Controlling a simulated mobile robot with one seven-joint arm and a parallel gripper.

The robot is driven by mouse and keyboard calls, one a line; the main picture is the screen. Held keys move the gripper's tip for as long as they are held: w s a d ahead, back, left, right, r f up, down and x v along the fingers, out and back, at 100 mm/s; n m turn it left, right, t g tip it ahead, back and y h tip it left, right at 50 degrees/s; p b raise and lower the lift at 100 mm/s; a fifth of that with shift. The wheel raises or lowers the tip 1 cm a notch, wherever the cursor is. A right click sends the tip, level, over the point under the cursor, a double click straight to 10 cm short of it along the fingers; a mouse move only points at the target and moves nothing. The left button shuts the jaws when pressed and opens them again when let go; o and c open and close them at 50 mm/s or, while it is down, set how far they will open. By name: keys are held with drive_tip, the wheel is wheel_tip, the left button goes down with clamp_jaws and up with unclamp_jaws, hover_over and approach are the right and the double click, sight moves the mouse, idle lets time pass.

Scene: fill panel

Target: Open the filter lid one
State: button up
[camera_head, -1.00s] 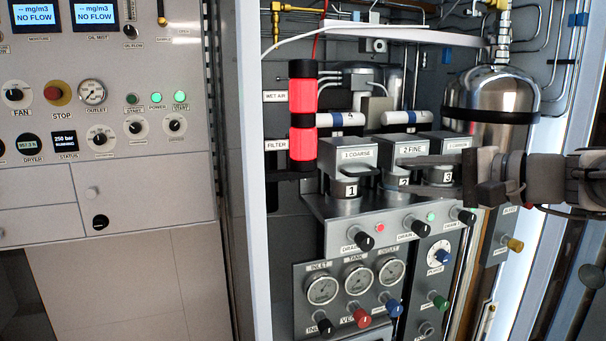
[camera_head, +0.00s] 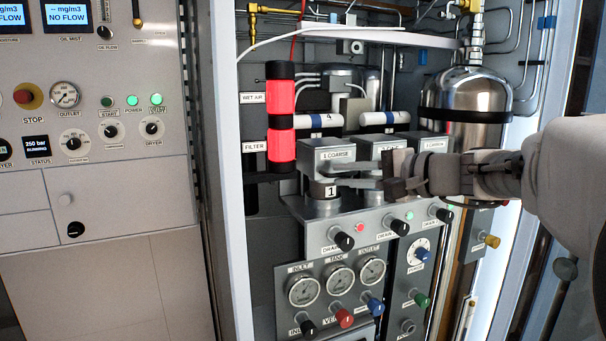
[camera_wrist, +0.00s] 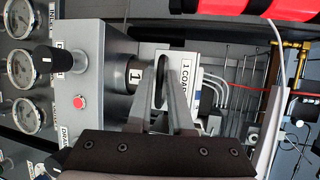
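Filter one has a grey block-shaped lid labelled "1 COARSE" (camera_head: 337,152) above a dark round neck marked "1" (camera_head: 325,190). In the wrist view, turned sideways, the lid (camera_wrist: 185,75) lies right of my fingers and the neck (camera_wrist: 137,76) left. My gripper (camera_head: 335,175) reaches in from the right, its fingers at the level between lid and neck. In the wrist view my gripper (camera_wrist: 162,62) has its two fingers apart, with a dark rounded edge showing between them. Contact with the lid cannot be told. The lid looks seated on its housing.
The lids labelled 2 (camera_head: 391,145) and 3 (camera_head: 433,144) stand to the right, partly hidden by my gripper. Drain knobs (camera_head: 344,241) stick out below. A red-lit cylinder (camera_head: 281,120) stands left of filter one, and a steel tank (camera_head: 466,105) behind to the right.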

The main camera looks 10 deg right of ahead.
clamp_jaws()
idle(1.0)
drive_tip(key=shift+r, duration=0.15)
